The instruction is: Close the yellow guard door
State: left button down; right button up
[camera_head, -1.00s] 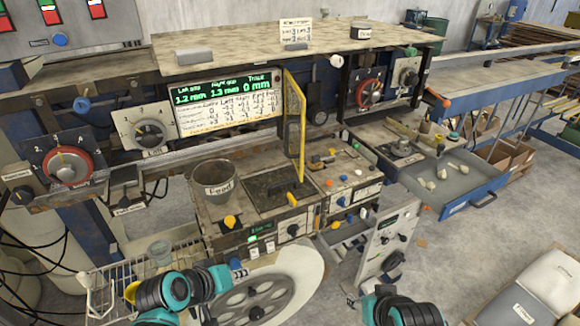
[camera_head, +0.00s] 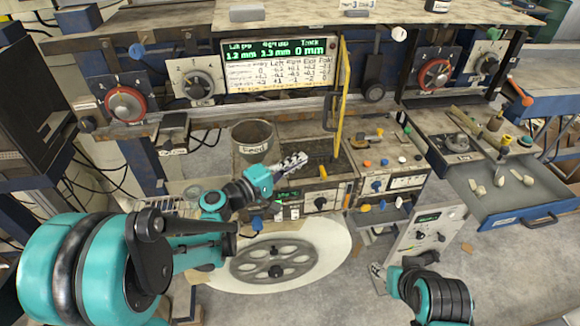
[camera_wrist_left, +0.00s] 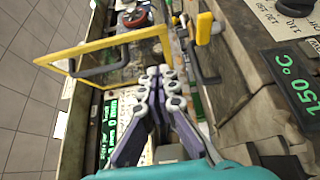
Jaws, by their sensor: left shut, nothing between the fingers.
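The yellow guard door (camera_head: 341,95) stands open and upright, seen nearly edge-on in the head view, at the right side of the dark machine bed (camera_head: 318,150). In the left wrist view the yellow door frame (camera_wrist_left: 120,39) crosses the upper left, with a dark handle (camera_wrist_left: 100,71) on it. My left gripper (camera_head: 300,160) is shut and empty, just left of the door and over the front of the bed. Its fingertips (camera_wrist_left: 161,75) show close to the door's edge in the left wrist view; I cannot tell if they touch. My right gripper is not in view.
The Feed pot (camera_head: 252,145) stands left of the bed, close behind my left gripper. A panel with small coloured knobs (camera_head: 385,150) lies right of the door. The display (camera_head: 278,62) is behind. An open blue drawer (camera_head: 515,200) juts out at the right.

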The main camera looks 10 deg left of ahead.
pick_arm(q)
jog(key=x, duration=0.4)
jog(key=d, duration=0.2)
jog(key=d+b, duration=0.1)
jog(key=shift+w+d, duration=0.25)
jog(key=shift+d, duration=0.4)
jog(key=shift+d, duration=0.1)
